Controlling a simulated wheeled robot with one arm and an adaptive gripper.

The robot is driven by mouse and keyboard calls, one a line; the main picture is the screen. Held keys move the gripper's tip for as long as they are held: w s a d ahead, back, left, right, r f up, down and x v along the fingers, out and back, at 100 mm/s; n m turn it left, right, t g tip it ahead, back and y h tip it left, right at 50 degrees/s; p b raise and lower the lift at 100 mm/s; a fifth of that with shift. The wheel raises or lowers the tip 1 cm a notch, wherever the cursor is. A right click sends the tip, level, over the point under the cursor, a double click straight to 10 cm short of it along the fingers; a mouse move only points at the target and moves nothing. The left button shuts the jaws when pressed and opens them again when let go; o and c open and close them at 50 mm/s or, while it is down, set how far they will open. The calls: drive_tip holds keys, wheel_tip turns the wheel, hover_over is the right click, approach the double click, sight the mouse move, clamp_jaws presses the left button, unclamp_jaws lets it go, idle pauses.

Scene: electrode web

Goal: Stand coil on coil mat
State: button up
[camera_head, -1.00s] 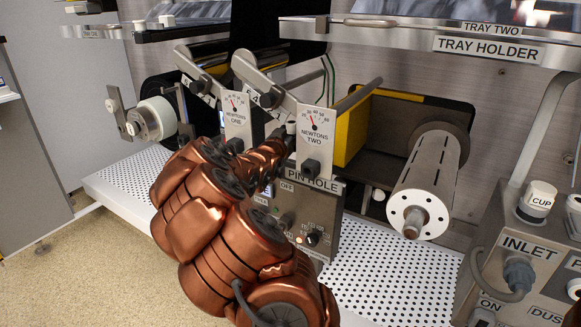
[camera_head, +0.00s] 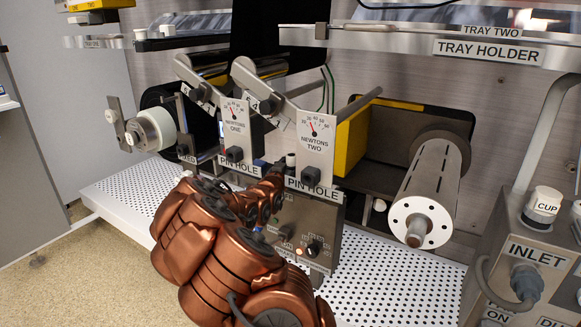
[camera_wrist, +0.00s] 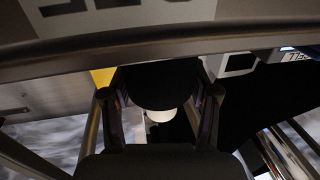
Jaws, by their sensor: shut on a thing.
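My gripper (camera_wrist: 160,92) shows in the wrist view, with its two dark fingers either side of a dark, round-edged thing that looks like the coil (camera_wrist: 165,82). The fingers are shut on it. A small pale round part shows just below it; I cannot tell whether it belongs to the coil. In the head view my copper-coloured arm reaches toward the machine and hides my gripper and the coil. I cannot make out the coil mat in either view.
Two gauge plates, NEWTONS ONE (camera_head: 236,130) and NEWTONS TWO (camera_head: 317,150), stand close beyond my arm. A slotted metal roller (camera_head: 425,195) juts out at right. The INLET box (camera_head: 530,265) is at lower right. A tray holder (camera_head: 520,52) overhangs above. The perforated white shelf (camera_head: 385,270) has bare room.

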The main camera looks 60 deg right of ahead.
drive_tip(key=shift+f, duration=0.1)
drive_tip(key=o, duration=1.5)
drive_tip(key=shift+f, duration=0.1)
drive_tip(key=shift+b, duration=0.45)
drive_tip(key=shift+r+p+v, duration=0.2)
drive_tip(key=shift+p+v, duration=0.9)
drive_tip(key=shift+v, duration=2.75)
drive_tip(key=shift+w+a+f, duration=0.1)
drive_tip(key=shift+w+a, duration=0.05)
